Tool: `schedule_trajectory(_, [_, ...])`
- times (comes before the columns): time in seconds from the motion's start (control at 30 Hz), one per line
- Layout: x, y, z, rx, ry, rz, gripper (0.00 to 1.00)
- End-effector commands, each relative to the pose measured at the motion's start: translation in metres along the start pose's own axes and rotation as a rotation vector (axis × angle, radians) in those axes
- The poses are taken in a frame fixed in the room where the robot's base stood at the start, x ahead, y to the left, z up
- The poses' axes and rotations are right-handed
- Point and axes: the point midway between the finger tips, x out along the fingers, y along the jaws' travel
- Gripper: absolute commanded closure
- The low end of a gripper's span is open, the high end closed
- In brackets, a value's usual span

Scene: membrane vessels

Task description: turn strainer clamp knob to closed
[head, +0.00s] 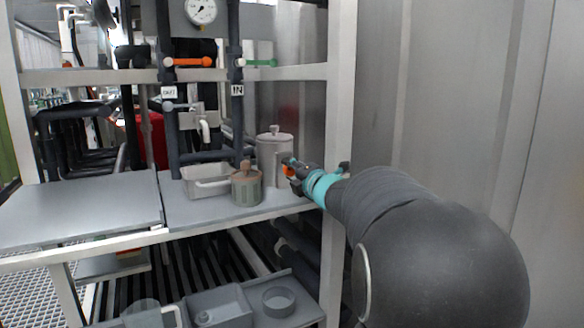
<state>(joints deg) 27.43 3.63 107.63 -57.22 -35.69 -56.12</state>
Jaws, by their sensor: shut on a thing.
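A tall grey lidded canister (274,153) with a small knob on top stands at the right end of the shelf and looks like the strainer vessel. My gripper (288,169) reaches in from the right to the canister's right side. It is shut on a small orange part (289,171), which appears to be the clamp knob. The fingers hide most of this part, so its turn position cannot be read. My arm fills the lower right of the head view.
A small olive pot (247,188) and a grey tray (197,178) stand left of the canister. Pipes with an orange-handled valve (190,62) and a green-handled valve (260,63) rise behind. A white frame post (340,110) stands close to my gripper. The left shelf top (80,205) is clear.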

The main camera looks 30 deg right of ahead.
Motion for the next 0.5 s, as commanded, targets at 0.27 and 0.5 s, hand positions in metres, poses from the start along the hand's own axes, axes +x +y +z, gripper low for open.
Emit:
schedule_trajectory(0.27, [-0.0001,0.0014,0.0008,0.265,0.000,-0.001,1.00])
schedule_trajectory(0.5, [0.0000,0.0013,0.0008,0.491,0.000,0.000,1.00])
